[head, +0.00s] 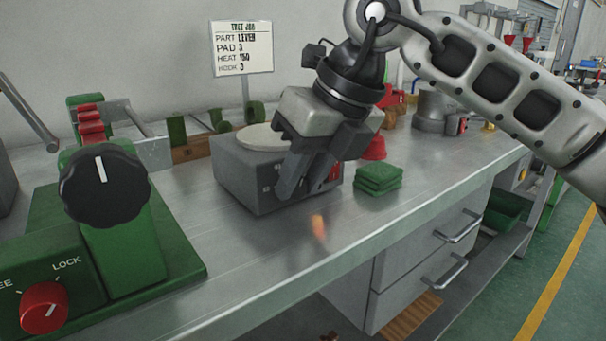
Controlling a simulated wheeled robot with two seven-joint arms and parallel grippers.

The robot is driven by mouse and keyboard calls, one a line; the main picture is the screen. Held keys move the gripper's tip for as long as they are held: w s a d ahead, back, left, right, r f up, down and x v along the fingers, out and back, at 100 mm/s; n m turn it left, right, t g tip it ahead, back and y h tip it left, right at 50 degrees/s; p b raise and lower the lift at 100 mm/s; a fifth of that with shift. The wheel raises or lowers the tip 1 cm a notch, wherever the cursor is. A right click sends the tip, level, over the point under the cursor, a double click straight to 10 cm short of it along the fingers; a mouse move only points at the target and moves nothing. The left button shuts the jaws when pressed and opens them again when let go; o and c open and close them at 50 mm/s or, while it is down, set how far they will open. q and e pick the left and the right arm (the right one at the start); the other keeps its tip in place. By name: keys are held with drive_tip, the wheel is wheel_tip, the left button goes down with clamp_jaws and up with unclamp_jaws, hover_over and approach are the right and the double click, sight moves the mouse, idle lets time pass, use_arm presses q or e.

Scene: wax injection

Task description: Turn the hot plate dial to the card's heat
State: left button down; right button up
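The hot plate (237,184) is a grey box with a pale round top (262,137), standing on the steel bench. The card (242,47) on a post behind it reads PART LEVER, PAD 3, HEAT 150, HOOK 3. My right gripper (301,190) points down across the hot plate's front face. Its fingers cover the middle of that face, and I cannot see the dial or whether the fingers touch it. How far apart the fingertips are is unclear. A small red part (334,173) shows on the front, right of the fingers. My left gripper is not in view.
A green machine (125,245) with a black knob (104,186) and a red FREE/LOCK knob (44,307) stands at the left. Green pads (379,180) are stacked right of the hot plate. The bench front is clear, with drawers (430,260) below its edge.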

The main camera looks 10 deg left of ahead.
drive_tip(key=shift+c, duration=0.8)
drive_tip(key=shift+w+d+g+y, duration=0.1)
drive_tip(key=shift+g+y, duration=0.2)
drive_tip(key=shift+g, duration=0.1)
drive_tip(key=shift+w+d+m+g+y+p, duration=0.1)
drive_tip(key=shift+m+g+y+p, duration=0.2)
drive_tip(key=shift+g+y+p, duration=0.35)
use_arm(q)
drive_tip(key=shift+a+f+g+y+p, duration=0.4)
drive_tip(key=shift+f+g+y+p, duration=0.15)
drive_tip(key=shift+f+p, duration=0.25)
use_arm(e)
drive_tip(key=shift+w+d+f+m+g+y, duration=0.1)
drive_tip(key=shift+m+g+y, duration=0.1)
drive_tip(key=shift+g+y, duration=0.45)
drive_tip(key=shift+w+d+f+m+g+y, duration=0.1)
drive_tip(key=shift+m+g+y, duration=0.1)
drive_tip(key=shift+g+y, duration=0.35)
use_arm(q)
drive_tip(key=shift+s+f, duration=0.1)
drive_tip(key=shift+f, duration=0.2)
use_arm(e)
drive_tip(key=shift+y, duration=0.35)
